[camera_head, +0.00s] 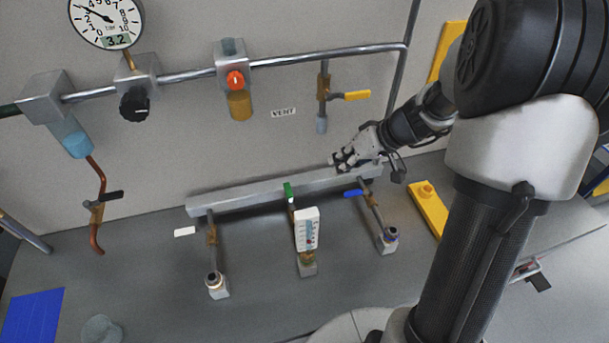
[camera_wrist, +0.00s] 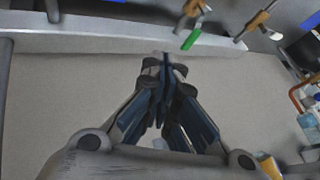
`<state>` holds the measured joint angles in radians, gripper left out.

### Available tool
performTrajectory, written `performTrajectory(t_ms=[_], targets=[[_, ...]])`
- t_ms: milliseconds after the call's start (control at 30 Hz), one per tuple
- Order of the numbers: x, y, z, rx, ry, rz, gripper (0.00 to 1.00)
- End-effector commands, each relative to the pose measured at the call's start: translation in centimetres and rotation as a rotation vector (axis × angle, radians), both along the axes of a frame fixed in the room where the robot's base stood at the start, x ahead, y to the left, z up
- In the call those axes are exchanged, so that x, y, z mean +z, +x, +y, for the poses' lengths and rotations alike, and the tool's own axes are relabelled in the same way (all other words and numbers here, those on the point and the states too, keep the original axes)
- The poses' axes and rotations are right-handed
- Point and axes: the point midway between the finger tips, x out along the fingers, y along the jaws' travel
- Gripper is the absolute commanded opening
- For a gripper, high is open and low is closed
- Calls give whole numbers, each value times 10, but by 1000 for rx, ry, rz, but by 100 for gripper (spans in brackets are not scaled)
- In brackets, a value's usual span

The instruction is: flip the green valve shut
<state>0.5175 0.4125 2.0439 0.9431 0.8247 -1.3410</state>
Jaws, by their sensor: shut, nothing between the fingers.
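The green valve handle (camera_head: 289,192) is on the middle of three branches below the grey manifold bar (camera_head: 235,199). It lies roughly in line with its short pipe. The handle also shows near the top of the wrist view (camera_wrist: 192,39), beside a brass valve body (camera_wrist: 193,8). My gripper (camera_head: 338,162) is shut and empty. It hangs above the bar, to the right of the green handle and apart from it. In the wrist view its fingertips (camera_wrist: 166,62) meet just below and left of the handle.
A blue handle (camera_head: 353,193) is on the right branch, close below my gripper. A yellow-handled valve (camera_head: 351,95) hangs above beside the VENT label (camera_head: 283,112). A yellow block (camera_head: 428,207) lies right.

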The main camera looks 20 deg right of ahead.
Motion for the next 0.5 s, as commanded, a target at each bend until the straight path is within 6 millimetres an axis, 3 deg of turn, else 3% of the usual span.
performTrajectory(t_ms=[167, 500], targets=[[-16, 6, 10, 3, 2, 2, 0], [-75, 33, 44, 3, 2, 4, 0]])
